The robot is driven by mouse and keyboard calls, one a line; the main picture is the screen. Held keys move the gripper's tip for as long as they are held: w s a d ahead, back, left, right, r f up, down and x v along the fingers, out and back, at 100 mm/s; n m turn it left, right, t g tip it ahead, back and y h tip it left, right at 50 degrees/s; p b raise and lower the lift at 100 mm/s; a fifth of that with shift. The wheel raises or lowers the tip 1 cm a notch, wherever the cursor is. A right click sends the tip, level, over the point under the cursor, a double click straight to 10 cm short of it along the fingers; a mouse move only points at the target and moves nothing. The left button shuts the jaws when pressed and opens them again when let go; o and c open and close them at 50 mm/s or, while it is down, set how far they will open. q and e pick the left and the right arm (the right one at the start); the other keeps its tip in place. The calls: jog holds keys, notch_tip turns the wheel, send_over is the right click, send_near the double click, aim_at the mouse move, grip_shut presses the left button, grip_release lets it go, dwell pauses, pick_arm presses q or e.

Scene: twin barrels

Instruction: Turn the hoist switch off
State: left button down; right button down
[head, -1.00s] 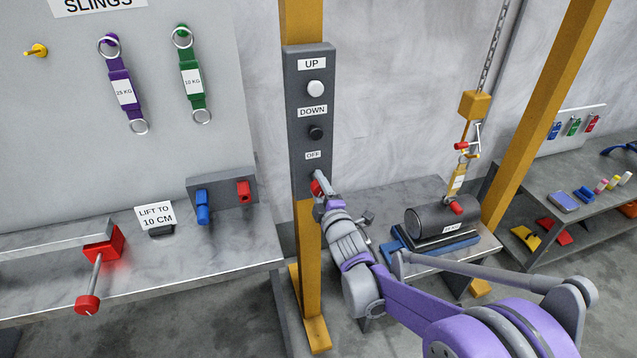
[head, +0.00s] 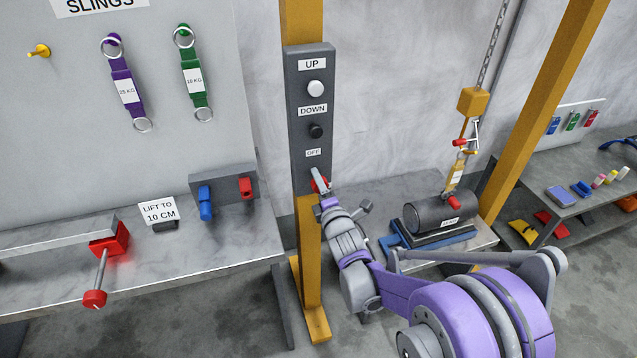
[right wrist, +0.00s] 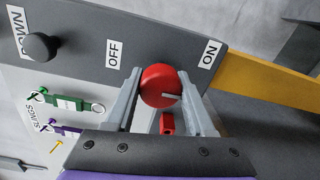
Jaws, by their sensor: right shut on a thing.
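The hoist switch is a round red knob (right wrist: 160,86) with a white mark, low on a dark grey control panel (head: 309,75). In the right wrist view the OFF label (right wrist: 113,53) is to its left and the ON label (right wrist: 209,53) to its right. The white mark points to the right, on the ON side. My right gripper (right wrist: 163,100) has one finger on each side of the knob and is shut on it. In the head view the gripper (head: 320,187) covers much of the knob. My left gripper is not in view.
The panel carries a white UP button (head: 315,88) and a black DOWN button (head: 316,131) on a yellow post. A dark barrel (head: 432,216) rests under the hoist hook and chain at the right. A bench (head: 190,250) with red and blue parts stands left.

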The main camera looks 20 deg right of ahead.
jog(key=shift+c, duration=1.3)
grip_release()
jog(key=s+b, duration=0.1)
jog(key=s, duration=1)
jog(key=shift+d+r, duration=0.15)
jog(key=shift+w, duration=0.1)
jog(key=s+f+m+g, duration=0.2)
jog(key=s+m+g, duration=0.2)
jog(key=s+m, duration=0.2)
jog(key=s+f+m+g, duration=0.3)
jog(key=s+m, duration=0.4)
jog(key=s, duration=0.4)
jog(key=s+f+m+g+p, duration=0.1)
jog(key=s+f+m+g, duration=0.2)
jog(key=s+m+g, duration=0.2)
jog(key=s+m, duration=0.2)
jog(key=s, duration=0.1)
jog(key=shift+s+f+h, duration=0.15)
jog(key=shift+f+h, duration=0.1)
jog(key=shift+h, duration=0.05)
